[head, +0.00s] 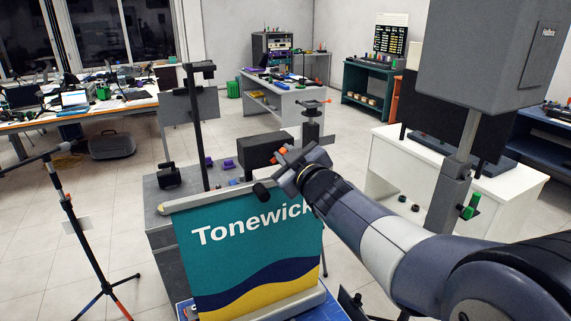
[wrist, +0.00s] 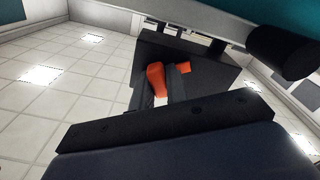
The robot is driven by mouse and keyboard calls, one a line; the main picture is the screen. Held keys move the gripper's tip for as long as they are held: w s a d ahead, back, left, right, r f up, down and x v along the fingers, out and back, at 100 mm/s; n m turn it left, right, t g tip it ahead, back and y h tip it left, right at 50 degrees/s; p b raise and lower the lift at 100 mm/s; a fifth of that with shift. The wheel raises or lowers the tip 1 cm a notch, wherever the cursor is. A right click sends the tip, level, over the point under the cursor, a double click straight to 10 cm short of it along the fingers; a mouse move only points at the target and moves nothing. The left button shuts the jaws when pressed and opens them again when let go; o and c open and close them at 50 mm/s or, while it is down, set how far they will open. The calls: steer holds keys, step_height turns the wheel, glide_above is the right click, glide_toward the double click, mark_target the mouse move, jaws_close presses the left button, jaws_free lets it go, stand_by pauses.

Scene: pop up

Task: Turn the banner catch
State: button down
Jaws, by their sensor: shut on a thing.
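The teal banner (head: 245,250) reads "Tonewick" and hangs upright from a pale top rail, with a navy and yellow wave below. My gripper (head: 284,164) is above the banner's upper right edge. In the wrist view an orange lever (wrist: 155,78), which looks like the catch, sits at the fingers, and my gripper (wrist: 165,85) is shut on it. A smaller orange piece (wrist: 184,67) is beside it. Orange also shows by the gripper in the head view. A black cylinder end (wrist: 280,53) is at the upper right. The fingers hide part of the catch.
A black box (head: 264,148) stands behind the gripper on a grey cabinet (head: 165,195). A tripod stand (head: 75,225) is at the left. A white desk (head: 400,160) and a grey column are at the right. Pale tiled floor is open at the left.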

steer(key=n+b, duration=0.3)
steer(key=n, duration=0.3)
steer(key=shift+f+b, duration=0.2)
steer(key=shift+b, duration=0.1)
steer(key=n+b, duration=0.2)
steer(key=n, duration=0.3)
steer(key=shift+a, duration=0.1)
steer(key=shift+n, duration=0.4)
steer(key=c, duration=1.4)
jaws_free()
steer(key=p+v, duration=0.1)
steer(key=v, duration=0.9)
steer(key=shift+s, duration=0.4)
